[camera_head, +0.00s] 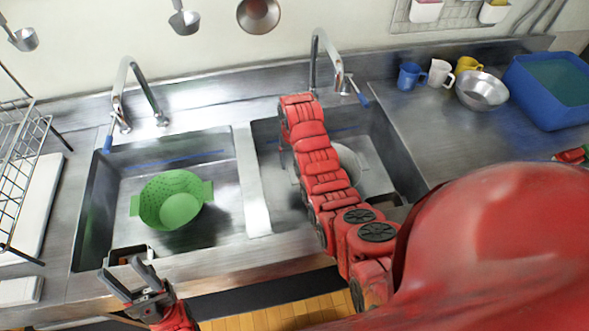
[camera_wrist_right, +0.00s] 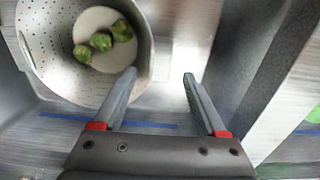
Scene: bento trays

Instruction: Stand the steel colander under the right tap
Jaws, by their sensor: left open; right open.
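The steel colander (camera_head: 347,163) is in the right sink, partly hidden by my right arm in the head view. In the right wrist view the colander (camera_wrist_right: 58,62) is at the upper left, with green sprouts (camera_wrist_right: 100,41) inside. The right tap (camera_head: 325,60) rises behind the right sink. My right gripper (camera_wrist_right: 159,77) is open; its left finger overlaps the colander's edge in the picture, and I cannot tell whether they touch. My right gripper is hidden in the head view. My left gripper (camera_head: 122,270) is open and empty at the front edge of the left sink.
A green colander (camera_head: 172,199) sits in the left sink, below the left tap (camera_head: 130,80). A divider (camera_head: 252,180) separates the sinks. Mugs (camera_head: 440,73), a steel bowl (camera_head: 482,92) and a blue tub (camera_head: 550,90) stand on the right counter. A wire rack (camera_head: 22,150) stands at left.

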